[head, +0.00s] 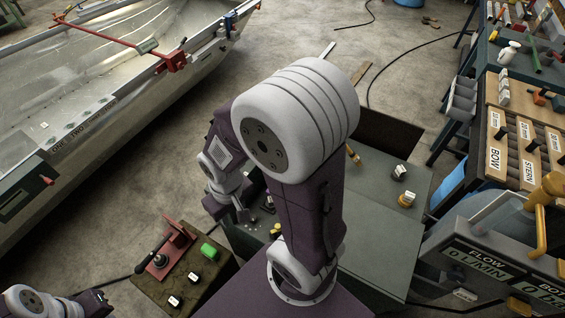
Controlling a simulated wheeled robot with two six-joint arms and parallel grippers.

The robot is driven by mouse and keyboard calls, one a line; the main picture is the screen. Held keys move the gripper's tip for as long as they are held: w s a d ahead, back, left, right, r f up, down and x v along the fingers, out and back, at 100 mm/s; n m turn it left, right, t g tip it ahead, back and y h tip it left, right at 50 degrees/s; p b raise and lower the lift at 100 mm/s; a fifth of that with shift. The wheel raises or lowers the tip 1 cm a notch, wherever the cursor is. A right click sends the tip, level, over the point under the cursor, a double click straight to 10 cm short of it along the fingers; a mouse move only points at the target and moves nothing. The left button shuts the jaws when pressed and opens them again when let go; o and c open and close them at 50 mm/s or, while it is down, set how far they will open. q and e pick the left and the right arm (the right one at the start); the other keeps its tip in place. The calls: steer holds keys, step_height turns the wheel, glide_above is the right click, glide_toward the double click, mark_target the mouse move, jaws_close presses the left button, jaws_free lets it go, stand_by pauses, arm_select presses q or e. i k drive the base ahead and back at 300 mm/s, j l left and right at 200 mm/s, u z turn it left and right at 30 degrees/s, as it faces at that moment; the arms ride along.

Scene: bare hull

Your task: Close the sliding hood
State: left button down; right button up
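I cannot make out for certain which part is the sliding hood. A grey-green box or cabinet (385,235) with a flat top stands right in front of me, and a dark panel (388,138) stands up at its far edge. My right arm rises in the middle and hides much of this box. My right gripper (240,208) hangs low over the left side of the box, partly hidden by my arm; its fingers are too small to read. Only links of my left arm show at the bottom left; its gripper is not visible.
A metal boat hull (110,110) with a red bar (110,32) fills the left. A low board with a red clamp (165,255) and a green block (209,252) lies at bottom left. A flow unit (490,265) and a tool rack (525,130) stand right. Concrete floor is open behind.

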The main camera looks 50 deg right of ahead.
mark_target(377, 266)
steer(key=z, duration=0.45)
steer(key=k+z, duration=0.15)
steer(key=z, duration=0.25)
steer(key=k+z, duration=0.1)
steer(key=z, duration=0.35)
steer(key=k+z, duration=0.1)
steer(key=z, duration=0.75)
steer(key=k+l+z, duration=0.1)
steer(key=z, duration=0.35)
steer(key=j+z, duration=0.65)
steer(key=k, duration=0.05)
